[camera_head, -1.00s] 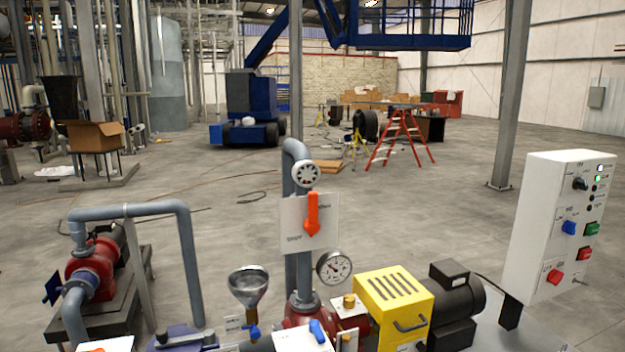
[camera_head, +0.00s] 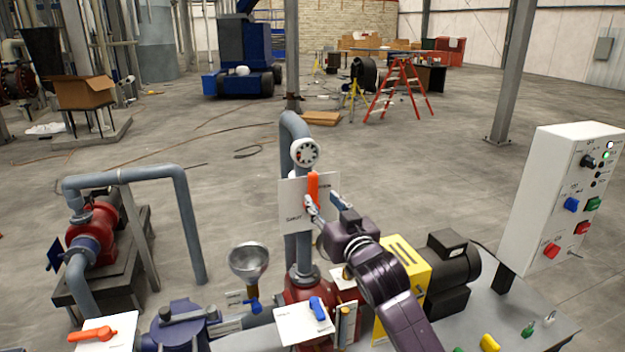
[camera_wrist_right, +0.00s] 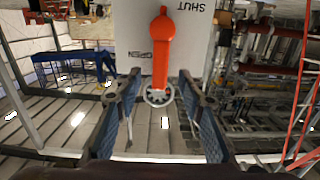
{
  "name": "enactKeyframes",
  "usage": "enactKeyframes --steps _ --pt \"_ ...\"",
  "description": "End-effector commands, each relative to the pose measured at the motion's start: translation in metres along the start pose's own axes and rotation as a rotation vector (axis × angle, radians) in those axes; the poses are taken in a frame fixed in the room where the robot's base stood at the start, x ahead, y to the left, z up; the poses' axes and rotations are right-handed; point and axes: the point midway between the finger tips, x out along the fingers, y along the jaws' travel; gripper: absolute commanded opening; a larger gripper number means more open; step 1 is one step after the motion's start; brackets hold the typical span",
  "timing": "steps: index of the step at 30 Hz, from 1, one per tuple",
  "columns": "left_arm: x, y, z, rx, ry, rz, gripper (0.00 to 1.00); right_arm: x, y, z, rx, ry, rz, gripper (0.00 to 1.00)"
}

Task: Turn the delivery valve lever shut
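The orange lever (camera_head: 313,189) stands upright on a white plate (camera_head: 291,196) marked SHUT and OPEN, on the grey riser pipe. In the right wrist view the lever (camera_wrist_right: 161,48) shows large, and the labels appear upside down. My right gripper (camera_head: 311,206) is at the lever's lower part, coming from the lower right. In the wrist view my right gripper (camera_wrist_right: 158,92) is open, with one finger on each side of the lever's line. I cannot tell whether a finger touches the lever. My left gripper is not in view.
A funnel (camera_head: 249,262), a blue lever (camera_head: 317,307) and a second orange lever (camera_head: 92,333) are below and left. The yellow guard (camera_head: 402,257) and dark motor (camera_head: 452,262) lie behind my right arm. A control box (camera_head: 560,195) stands at right.

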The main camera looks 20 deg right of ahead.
Motion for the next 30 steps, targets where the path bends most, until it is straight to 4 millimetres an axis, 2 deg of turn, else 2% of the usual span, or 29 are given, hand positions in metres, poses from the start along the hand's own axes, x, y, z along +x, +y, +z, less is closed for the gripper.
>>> enactKeyframes --steps 1,5,18,24,30 --pt "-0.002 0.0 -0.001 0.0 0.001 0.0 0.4 0.002 0.0 -0.006 0.001 0.009 -0.001 0.36" --pt "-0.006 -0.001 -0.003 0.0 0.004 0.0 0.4 0.011 0.0 -0.009 0.002 0.012 -0.001 0.36" --pt "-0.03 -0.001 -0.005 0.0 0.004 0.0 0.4 0.066 0.0 -0.009 0.001 0.01 0.0 0.36" --pt "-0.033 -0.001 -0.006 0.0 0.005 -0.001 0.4 0.077 0.0 -0.007 0.001 0.011 -0.001 0.36" --pt "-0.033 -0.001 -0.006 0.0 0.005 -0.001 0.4 0.078 -0.001 -0.007 0.001 0.011 -0.001 0.36"
